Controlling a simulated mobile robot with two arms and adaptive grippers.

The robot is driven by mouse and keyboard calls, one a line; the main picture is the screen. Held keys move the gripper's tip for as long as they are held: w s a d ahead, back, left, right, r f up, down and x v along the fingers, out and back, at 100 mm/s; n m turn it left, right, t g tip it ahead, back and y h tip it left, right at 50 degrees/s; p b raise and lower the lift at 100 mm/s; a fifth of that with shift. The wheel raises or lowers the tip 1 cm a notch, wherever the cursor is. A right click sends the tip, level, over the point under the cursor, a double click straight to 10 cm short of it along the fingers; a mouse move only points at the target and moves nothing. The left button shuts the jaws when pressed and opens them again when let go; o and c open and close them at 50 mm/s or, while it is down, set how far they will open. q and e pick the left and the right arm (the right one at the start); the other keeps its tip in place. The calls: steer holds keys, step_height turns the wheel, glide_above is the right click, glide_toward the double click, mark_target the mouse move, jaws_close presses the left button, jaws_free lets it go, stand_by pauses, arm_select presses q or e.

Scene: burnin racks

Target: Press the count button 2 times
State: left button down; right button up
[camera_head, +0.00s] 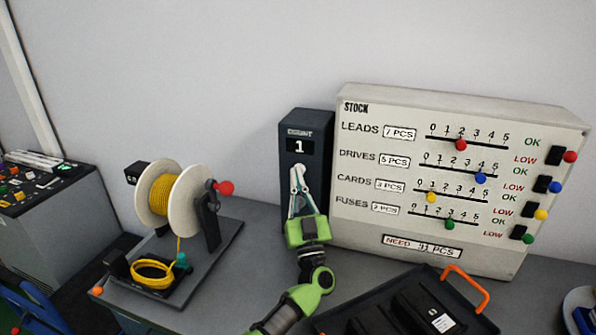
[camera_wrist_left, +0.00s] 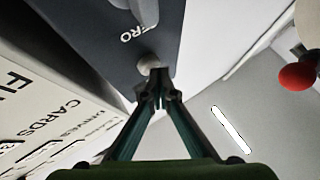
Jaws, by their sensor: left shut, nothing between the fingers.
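The dark counter box (camera_head: 291,122) stands upright against the wall, with COUNT printed on top and a display (camera_head: 298,147) reading 1. My left gripper (camera_head: 298,172) is shut and empty in front of the box's face, below the display. In the left wrist view, its fingertips (camera_wrist_left: 158,88) are at a small pale round button (camera_wrist_left: 148,62), probably the count button. I cannot tell whether they touch it. A partly visible ZERO label and a larger pale knob (camera_wrist_left: 145,10) lie farther along the face, hidden in the head view. My right gripper is not in view.
The white STOCK board (camera_head: 385,220) with coloured sliders stands close on the counter's right. A wire spool (camera_head: 160,195) on a stand is to the left. A black tray (camera_head: 365,312) with an orange handle lies in front on the grey bench.

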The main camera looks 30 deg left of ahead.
arm_select(q)
steer(key=shift+s+d+p, duration=0.15)
steer(key=shift+s+p, duration=0.3)
steer(key=shift+s, duration=0.25)
steer(key=s+p, duration=0.1)
steer(key=s, duration=0.1)
steer(key=s+d+p, duration=0.1)
steer(key=s+p, duration=0.1)
steer(key=s, duration=0.1)
steer(key=shift+d+p, duration=0.1)
steer(key=shift+p, duration=0.2)
steer(key=shift+w+d, duration=0.1)
stand_by(1.6)
